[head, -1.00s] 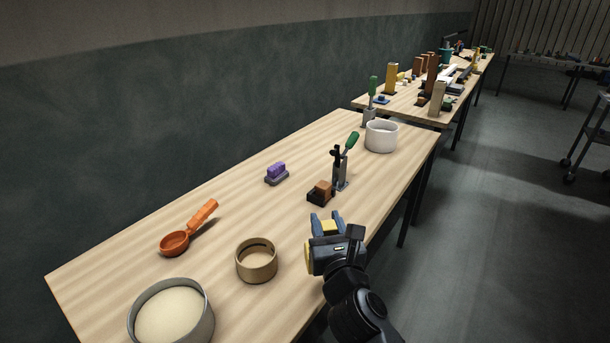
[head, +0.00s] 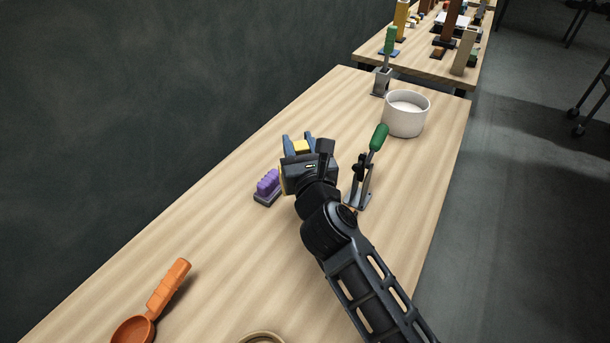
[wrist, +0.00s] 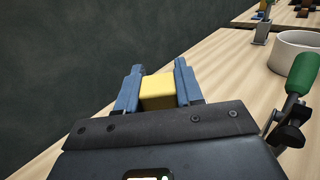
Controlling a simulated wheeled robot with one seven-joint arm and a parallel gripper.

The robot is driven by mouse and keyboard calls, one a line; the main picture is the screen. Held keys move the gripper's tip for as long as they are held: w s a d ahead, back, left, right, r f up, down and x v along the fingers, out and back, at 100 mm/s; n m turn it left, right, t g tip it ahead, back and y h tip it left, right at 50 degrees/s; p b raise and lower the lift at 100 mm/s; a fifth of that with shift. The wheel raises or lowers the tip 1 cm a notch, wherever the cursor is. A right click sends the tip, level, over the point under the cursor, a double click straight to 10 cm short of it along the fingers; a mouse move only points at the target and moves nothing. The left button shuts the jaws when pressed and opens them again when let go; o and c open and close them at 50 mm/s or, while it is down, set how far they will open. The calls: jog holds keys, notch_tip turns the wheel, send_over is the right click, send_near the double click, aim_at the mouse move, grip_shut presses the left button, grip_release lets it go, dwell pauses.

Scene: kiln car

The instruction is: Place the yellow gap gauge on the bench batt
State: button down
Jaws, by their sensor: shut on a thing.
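My gripper (head: 299,146) is over the near bench, just above and right of the purple block in the head view. Its blue fingers are shut on a yellow block-like piece, the yellow gap gauge (head: 302,147). The gauge also shows between the fingers in the wrist view (wrist: 158,92). Its lower part is hidden by the gripper. I cannot make out for certain which thing is the bench batt.
A purple block on a dark base (head: 267,187) lies left of my gripper. A green-handled clamp (head: 365,175) stands to the right, near my arm. A white bowl (head: 405,116) and an orange scoop (head: 152,305) are on the bench (head: 225,240).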

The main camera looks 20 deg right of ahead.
notch_tip(320, 180, down, 10)
jog(key=b, duration=0.4)
jog(key=shift+r+b, duration=0.25)
jog(key=shift+b, duration=0.15)
jog(key=shift+f, duration=0.15)
jog(key=c, duration=0.7)
grip_release()
jog(key=s, duration=0.4)
jog(key=s+a, duration=0.1)
jog(key=s, duration=0.7)
jog(key=shift+a+b, duration=0.35)
jog(key=shift+a, duration=0.05)
